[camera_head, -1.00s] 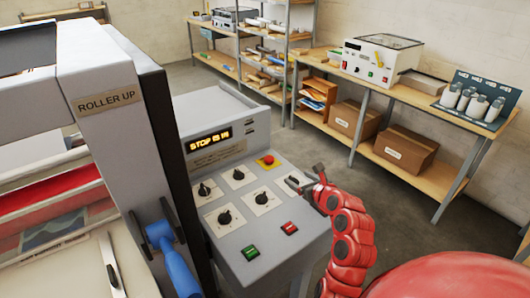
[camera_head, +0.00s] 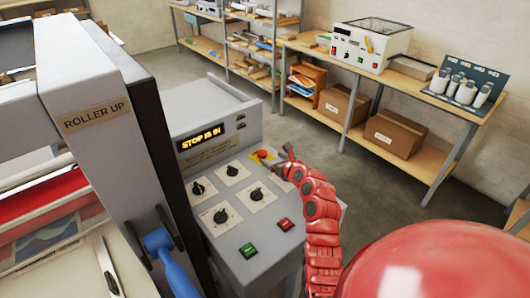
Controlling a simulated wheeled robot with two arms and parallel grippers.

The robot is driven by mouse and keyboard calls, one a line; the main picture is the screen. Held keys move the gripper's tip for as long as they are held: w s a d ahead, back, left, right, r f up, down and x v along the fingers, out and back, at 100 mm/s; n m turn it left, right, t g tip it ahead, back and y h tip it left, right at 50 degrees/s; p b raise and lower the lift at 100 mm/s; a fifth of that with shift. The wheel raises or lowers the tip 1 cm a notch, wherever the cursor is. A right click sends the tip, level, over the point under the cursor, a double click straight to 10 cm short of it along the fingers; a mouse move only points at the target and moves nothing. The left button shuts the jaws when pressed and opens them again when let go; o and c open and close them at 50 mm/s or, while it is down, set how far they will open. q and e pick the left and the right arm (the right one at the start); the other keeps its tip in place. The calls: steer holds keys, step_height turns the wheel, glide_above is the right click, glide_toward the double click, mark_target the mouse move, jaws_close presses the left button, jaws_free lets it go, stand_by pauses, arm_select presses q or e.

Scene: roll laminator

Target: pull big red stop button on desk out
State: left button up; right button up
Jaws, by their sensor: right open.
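The red stop button (camera_head: 262,154) sits on a yellow plate at the far right of the grey control desk (camera_head: 257,227). The display (camera_head: 202,137) on the desk reads "STOP IS IN". My right gripper (camera_head: 279,160) is at the end of my red arm, just to the right of the button. Its fingers look apart, with nothing visible between them. I cannot tell whether a finger touches the button. My left gripper is not in view.
The laminator frame (camera_head: 100,125) with a blue-handled lever (camera_head: 160,243) rises at left. Shelves and a bench (camera_head: 420,98) stand behind.

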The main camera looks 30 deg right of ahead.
mark_target(263, 153)
steer(key=shift+x, duration=3.65)
steer(key=shift+r, duration=0.1)
jaws_close()
